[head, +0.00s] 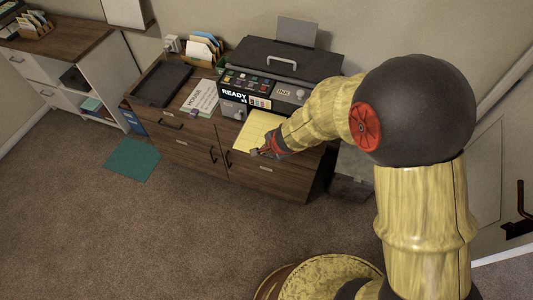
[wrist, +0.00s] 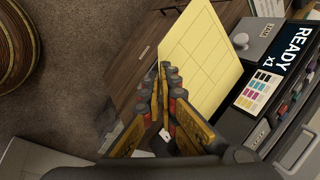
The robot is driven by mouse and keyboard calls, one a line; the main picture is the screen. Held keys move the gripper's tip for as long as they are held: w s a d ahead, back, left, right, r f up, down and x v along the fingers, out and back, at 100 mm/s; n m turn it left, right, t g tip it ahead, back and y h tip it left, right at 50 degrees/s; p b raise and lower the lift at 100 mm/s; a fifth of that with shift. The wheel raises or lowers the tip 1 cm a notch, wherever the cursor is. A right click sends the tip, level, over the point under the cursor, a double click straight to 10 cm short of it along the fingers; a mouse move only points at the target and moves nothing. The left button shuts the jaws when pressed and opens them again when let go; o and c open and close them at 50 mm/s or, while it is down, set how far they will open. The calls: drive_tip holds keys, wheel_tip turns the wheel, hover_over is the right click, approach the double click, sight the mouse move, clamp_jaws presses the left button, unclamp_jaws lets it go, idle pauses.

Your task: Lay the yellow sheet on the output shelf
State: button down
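The yellow sheet (head: 258,128) lies at the front of the wooden cabinet top, just before the black printer. In the wrist view it is a pale yellow sheet with faint grid lines (wrist: 205,50). My gripper (head: 262,153) is at the sheet's near edge, by the cabinet's front. In the wrist view its fingers (wrist: 166,75) are close together, with the near corner of the sheet between their tips. The fingers hide that corner. I cannot tell which surface is the output shelf; an empty black tray (head: 162,84) sits on the cabinet to the left.
The printer (head: 268,82) has a READY display and stands behind the sheet. A stack of white paper (head: 200,98) lies left of it, with a file holder (head: 204,48) behind. A teal mat (head: 132,160) lies on the floor.

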drive_tip(key=shift+w+d+p, duration=0.2)
drive_tip(key=shift+w+d, duration=0.05)
drive_tip(key=shift+w, duration=0.5)
drive_tip(key=shift+w+d+p, duration=0.2)
drive_tip(key=shift+w+d, duration=0.05)
drive_tip(key=shift+w, duration=0.45)
drive_tip(key=shift+w+d+f, duration=0.1)
drive_tip(key=shift+w+f, duration=0.05)
drive_tip(key=shift+w, duration=0.15)
drive_tip(key=shift+f+b, duration=0.25)
drive_tip(key=shift+b, duration=0.05)
drive_tip(key=c, duration=2.5)
unclamp_jaws()
drive_tip(key=o, duration=0.4)
drive_tip(key=shift+o, duration=0.7)
drive_tip(key=shift+r, duration=0.1)
drive_tip(key=v, duration=1.2)
